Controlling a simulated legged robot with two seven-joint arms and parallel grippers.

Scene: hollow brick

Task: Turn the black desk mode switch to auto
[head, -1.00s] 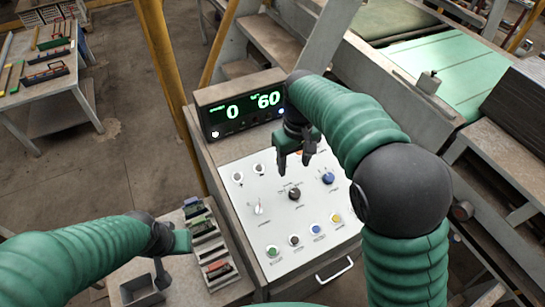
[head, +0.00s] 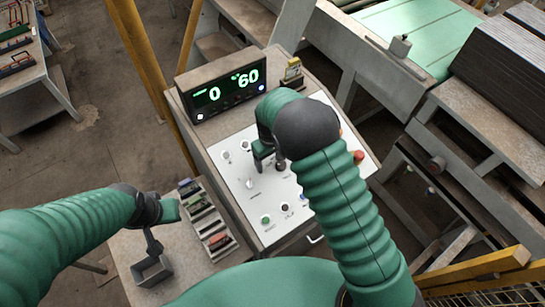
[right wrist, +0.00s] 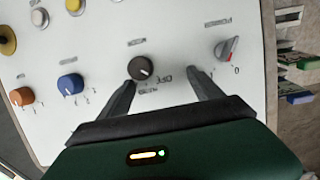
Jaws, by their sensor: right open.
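The black mode switch (right wrist: 141,68) is a round knob on the white panel of the desk (head: 240,205). In the right wrist view its white mark points to the lower right, and the labels around it appear upside down. My right gripper (right wrist: 162,78) is open and empty, its two dark fingers reaching toward the panel just below the knob in that view. The knob sits nearer the left fingertip; I cannot tell whether they touch. In the head view my right gripper (head: 269,166) and arm largely hide the knob. My left gripper (head: 172,210) is low at the left; its jaws are unclear.
A red-marked selector (right wrist: 228,49), a blue knob (right wrist: 70,85) and an orange knob (right wrist: 22,97) flank the switch. A display (head: 224,92) reading 0 and 60 stands at the panel's back. A tray of small parts (head: 210,222) and a grey box (head: 152,271) lie left of it.

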